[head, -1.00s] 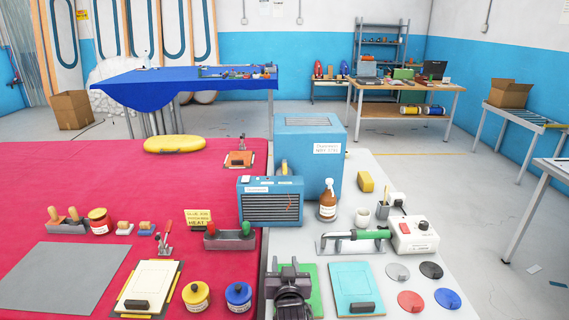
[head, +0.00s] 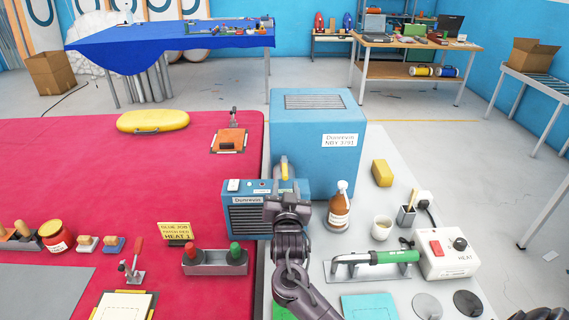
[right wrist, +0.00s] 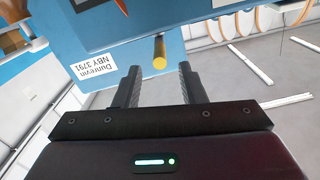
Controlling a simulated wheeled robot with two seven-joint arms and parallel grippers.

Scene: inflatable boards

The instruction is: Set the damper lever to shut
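The damper lever (head: 284,170) has a yellow grip and stands at the small blue Dunrevin unit (head: 249,220), in front of the large blue box (head: 318,130). In the right wrist view the yellow lever end (right wrist: 159,54) lies just beyond the fingertips, in line with the gap between them. My right gripper (head: 286,194) is open and empty, with its two fingers (right wrist: 159,74) apart. It hides part of the unit's front and top in the head view. Whether a finger touches the lever I cannot tell. My left gripper is not in view.
A brown bottle (head: 339,207) stands close right of my right gripper. A white cup (head: 382,228), a green-handled tool (head: 375,258) and a heat control box (head: 443,252) are farther right. A holder with red and green knobs (head: 214,262) is on the left. The red mat (head: 100,180) is largely clear behind.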

